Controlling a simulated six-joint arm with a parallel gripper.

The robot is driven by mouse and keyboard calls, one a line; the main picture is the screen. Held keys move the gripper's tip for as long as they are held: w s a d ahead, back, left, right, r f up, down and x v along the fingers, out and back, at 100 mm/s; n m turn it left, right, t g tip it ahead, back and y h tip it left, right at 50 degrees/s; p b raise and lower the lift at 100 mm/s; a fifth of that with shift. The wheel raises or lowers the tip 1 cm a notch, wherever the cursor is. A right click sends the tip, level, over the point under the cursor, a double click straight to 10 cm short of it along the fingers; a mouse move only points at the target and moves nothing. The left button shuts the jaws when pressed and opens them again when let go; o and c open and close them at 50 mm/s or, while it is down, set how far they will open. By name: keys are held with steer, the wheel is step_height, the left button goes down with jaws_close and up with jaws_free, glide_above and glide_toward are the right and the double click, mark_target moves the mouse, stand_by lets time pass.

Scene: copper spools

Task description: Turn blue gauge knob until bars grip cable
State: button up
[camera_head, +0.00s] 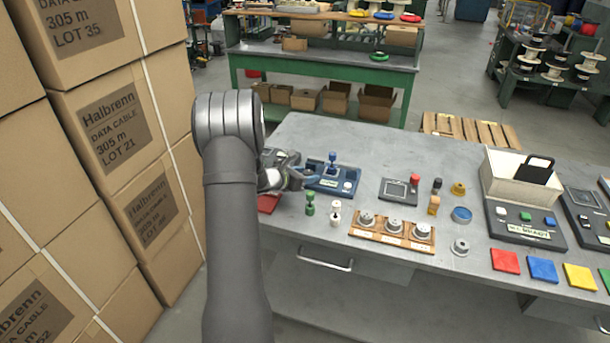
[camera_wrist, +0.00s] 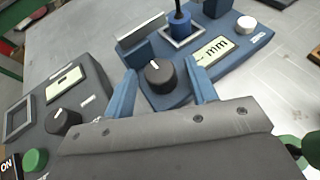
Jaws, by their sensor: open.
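The blue gauge (camera_head: 322,189) sits on the grey table, and it fills the upper middle of the wrist view (camera_wrist: 222,66). It has a black knob (camera_wrist: 158,76) with a white mark, a display reading "-- mm" (camera_wrist: 215,50) and a white button (camera_wrist: 246,24). A metal-faced bar (camera_wrist: 141,33) stands behind the knob. A dark upright post (camera_wrist: 180,22) rises from a square frame. My gripper (camera_wrist: 163,68) is open, its blue fingers on either side of the black knob; contact is unclear. I cannot make out a cable between bars.
A grey device (camera_wrist: 87,88) with its own black knob (camera_wrist: 62,121) and a green button (camera_wrist: 36,159) lies left of the gripper. Green (camera_head: 310,203) and white (camera_head: 335,213) pegs stand in front of the gauge. A wooden tray (camera_head: 372,236) holds metal weights. Stacked cartons (camera_head: 110,125) wall the left side.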

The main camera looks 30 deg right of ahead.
steer(key=c, duration=1)
steer(key=shift+w+m+g+h, duration=0.2)
steer(key=shift+m+g+h, duration=0.1)
steer(key=shift+m+g, duration=0.75)
steer(key=shift+w+r+m+g, duration=0.1)
steer(key=shift+m+g, duration=1.15)
steer(key=shift+g, duration=0.4)
steer(key=o, duration=1)
